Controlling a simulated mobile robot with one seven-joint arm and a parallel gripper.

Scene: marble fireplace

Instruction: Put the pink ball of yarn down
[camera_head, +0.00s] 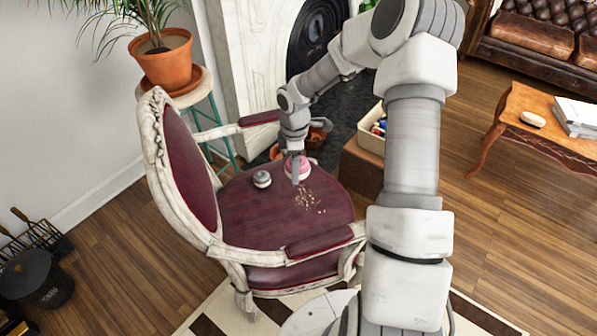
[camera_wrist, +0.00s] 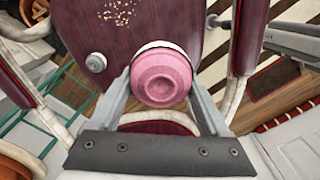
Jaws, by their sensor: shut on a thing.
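A small grey round thing (camera_head: 262,179) stands on the seat beside the pink ball. Crumbs (camera_head: 310,201) lie on the seat to the right. Armrests (camera_head: 320,241) flank the seat. A potted plant (camera_head: 167,62) stands on a stool behind. The seat's middle is clear.

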